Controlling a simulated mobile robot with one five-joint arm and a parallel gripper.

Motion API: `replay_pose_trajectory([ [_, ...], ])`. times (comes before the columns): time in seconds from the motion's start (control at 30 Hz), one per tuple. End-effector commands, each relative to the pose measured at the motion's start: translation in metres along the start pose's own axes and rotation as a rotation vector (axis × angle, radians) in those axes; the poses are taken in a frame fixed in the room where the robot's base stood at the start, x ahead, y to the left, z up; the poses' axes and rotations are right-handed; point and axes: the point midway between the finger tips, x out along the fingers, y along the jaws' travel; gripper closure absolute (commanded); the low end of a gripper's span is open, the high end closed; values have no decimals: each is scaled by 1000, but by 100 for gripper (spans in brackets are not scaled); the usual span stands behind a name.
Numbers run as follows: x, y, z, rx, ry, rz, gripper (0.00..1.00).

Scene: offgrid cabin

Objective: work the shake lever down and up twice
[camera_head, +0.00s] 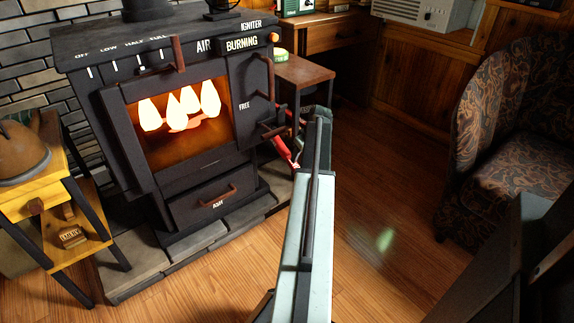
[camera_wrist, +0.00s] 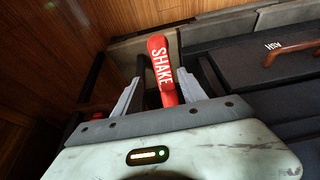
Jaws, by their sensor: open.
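The red shake lever (camera_wrist: 161,62), marked SHAKE, stands between the two pale fingers of my gripper (camera_wrist: 158,76) in the wrist view. The fingers are apart, one on each side of the lever; I see no clear grip on it. In the head view, a red part of the lever (camera_head: 282,147) shows at the right side of the black stove (camera_head: 150,180), just left of my arm. My arm hides most of my gripper there.
The stove burns behind its glass door (camera_head: 180,115). Below it is the ash drawer (camera_head: 217,198), also at right in the wrist view. A yellow stand (camera_head: 45,205) is at left, a small brown table (camera_head: 305,72) behind the lever, a patterned armchair (camera_head: 515,130) at right. Floor between is clear.

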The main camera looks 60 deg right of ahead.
Motion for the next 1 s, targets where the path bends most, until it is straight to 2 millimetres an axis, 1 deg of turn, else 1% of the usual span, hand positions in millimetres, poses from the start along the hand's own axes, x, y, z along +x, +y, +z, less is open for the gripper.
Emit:
replay_pose_trajectory([
  [0.17, 19, -4, -2, -6, 0, -3, 51],
  [0.4, 65, -6, -2, -9, -1, -4, 51],
  [0.5, 78, -7, -3, -9, -1, -4, 51],
  [0.6, 82, -8, -4, -9, -1, -4, 51],
  [0.8, 80, -9, -6, -10, -1, -5, 51],
  [0.83, 80, -9, -6, -10, -1, -5, 54],
  [1.0, 80, -9, -6, -10, -1, -5, 100],
])
